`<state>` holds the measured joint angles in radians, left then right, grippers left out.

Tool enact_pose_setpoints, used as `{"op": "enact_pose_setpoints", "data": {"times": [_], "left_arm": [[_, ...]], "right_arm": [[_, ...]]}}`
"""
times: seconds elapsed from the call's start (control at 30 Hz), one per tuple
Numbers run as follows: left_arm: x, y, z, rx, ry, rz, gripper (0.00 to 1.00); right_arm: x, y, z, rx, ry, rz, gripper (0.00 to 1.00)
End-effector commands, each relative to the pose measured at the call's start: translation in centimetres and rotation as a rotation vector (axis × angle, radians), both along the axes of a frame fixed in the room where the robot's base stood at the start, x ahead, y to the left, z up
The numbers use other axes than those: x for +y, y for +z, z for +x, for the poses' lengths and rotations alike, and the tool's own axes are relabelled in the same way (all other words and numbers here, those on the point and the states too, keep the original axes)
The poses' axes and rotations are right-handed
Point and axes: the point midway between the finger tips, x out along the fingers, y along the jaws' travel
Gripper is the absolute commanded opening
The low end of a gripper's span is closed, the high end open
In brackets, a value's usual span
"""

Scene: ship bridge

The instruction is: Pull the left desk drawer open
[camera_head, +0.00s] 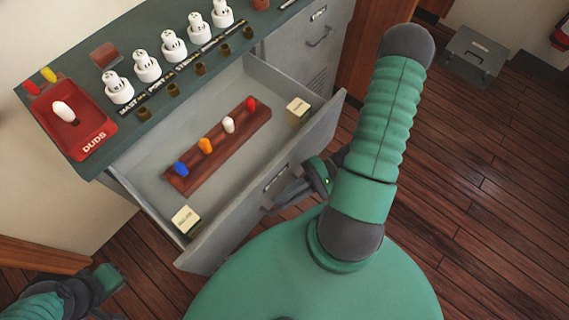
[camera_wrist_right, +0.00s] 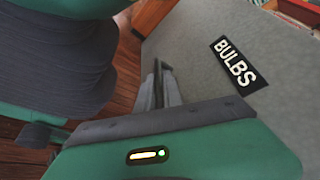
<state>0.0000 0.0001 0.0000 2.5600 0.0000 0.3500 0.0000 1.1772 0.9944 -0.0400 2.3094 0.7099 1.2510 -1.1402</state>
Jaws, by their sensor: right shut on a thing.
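The left desk drawer (camera_head: 228,210) stands well open from the grey desk, its inside showing. Its front carries a label that reads "BULBS" (camera_wrist_right: 233,66) in the right wrist view. My right gripper (camera_head: 283,197) is at the outer face of the drawer front, shut on the drawer handle, which is mostly hidden by the fingers. The fingers also show in the right wrist view (camera_wrist_right: 160,87), close against the grey front. My left gripper (camera_head: 104,288) is low at the left, away from the desk; its jaws are too unclear to read.
In the drawer lie a wooden rack (camera_head: 218,148) with several coloured bulbs and two small boxes, one near each end. The desk top (camera_head: 81,170) holds a red "DUDS" tray (camera_head: 75,125) and several white bulbs. A closed drawer (camera_head: 308,42) is at the right. A grey case (camera_head: 473,56) is on the floor.

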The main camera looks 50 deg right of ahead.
Motion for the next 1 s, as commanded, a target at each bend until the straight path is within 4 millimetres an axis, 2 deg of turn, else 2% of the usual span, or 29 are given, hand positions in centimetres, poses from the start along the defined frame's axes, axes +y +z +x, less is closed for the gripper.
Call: {"op": "enact_pose_setpoints", "data": {"times": [0.03, 0.1, 0.57, 0.73, 1.0], "left_arm": [[0.0, 0.0, 0.0, 0.000, 0.000, 0.000, 0.00], [0.0, 0.0, 0.0, 0.000, 0.000, 0.000, 0.00], [0.0, 0.1, 0.0, 0.000, 0.000, 0.000, 0.00], [0.0, 0.5, 0.0, 0.000, 0.000, 0.000, 0.00], [0.0, 1.1, 0.0, 0.000, 0.000, 0.000, 0.00]], "right_arm": [[-0.2, 0.0, 0.1, -0.001, -0.003, -0.006, 0.13], [-0.2, 0.0, 0.1, -0.001, -0.003, -0.006, 0.20], [-0.3, 0.1, 0.0, -0.002, -0.002, -0.004, 0.20], [-3.1, 0.7, -0.8, -0.001, -0.004, -0.007, 0.20], [-10.6, 2.3, -3.2, 0.000, -0.005, -0.006, 0.20]]}}
